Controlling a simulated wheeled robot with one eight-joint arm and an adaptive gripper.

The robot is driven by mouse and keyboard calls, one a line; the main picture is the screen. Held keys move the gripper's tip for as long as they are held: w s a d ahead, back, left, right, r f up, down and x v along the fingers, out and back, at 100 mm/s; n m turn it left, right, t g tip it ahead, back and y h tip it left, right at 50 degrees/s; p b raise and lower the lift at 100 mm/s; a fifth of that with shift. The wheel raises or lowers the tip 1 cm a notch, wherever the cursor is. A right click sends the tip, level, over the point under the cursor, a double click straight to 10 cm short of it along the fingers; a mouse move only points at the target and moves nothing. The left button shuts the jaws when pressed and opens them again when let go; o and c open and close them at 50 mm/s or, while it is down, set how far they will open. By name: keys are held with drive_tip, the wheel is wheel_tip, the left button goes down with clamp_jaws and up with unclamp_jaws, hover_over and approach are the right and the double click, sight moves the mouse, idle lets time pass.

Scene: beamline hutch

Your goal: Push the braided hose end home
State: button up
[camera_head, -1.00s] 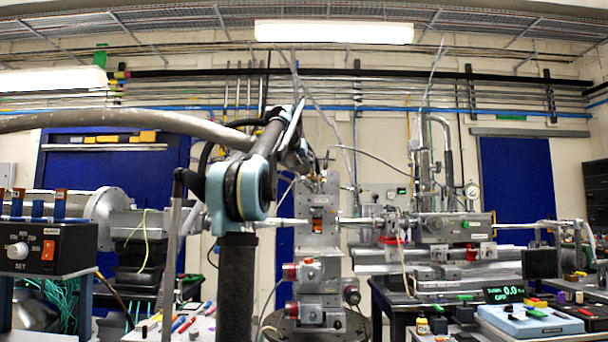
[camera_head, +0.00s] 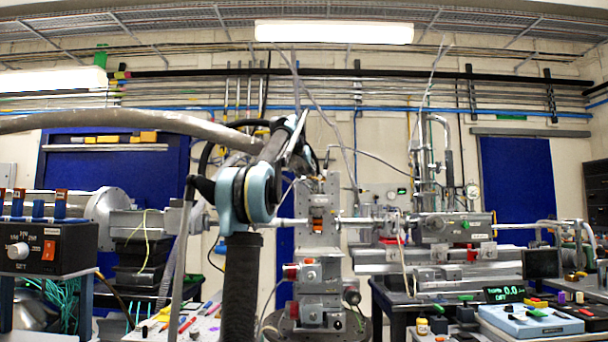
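A thick grey hose (camera_head: 120,118), which looks like the braided hose, arches in from the left edge. It runs to the right and down towards my upper arm links, and its end is hidden there or cannot be made out. My arm rises in front of the middle of the scene, with a pale blue joint (camera_head: 248,194) and a link slanting up to the right. My gripper (camera_head: 300,158) seems to be at the far end of that link, small and partly hidden by the arm. I cannot tell whether its fingers are open or touch anything. No hose socket can be made out.
A grey vertical stage stack (camera_head: 318,255) stands just right of my arm. A beamline instrument (camera_head: 450,228) with pipes is to its right. A black control box (camera_head: 45,245) is at the left, and a blue-white console (camera_head: 530,320) at lower right. Pens lie on a bench lower left.

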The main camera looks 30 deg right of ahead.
drive_tip(key=shift+w, duration=0.15)
drive_tip(key=o, duration=0.9)
drive_tip(key=v, duration=1.2)
drive_tip(key=shift+w, duration=0.1)
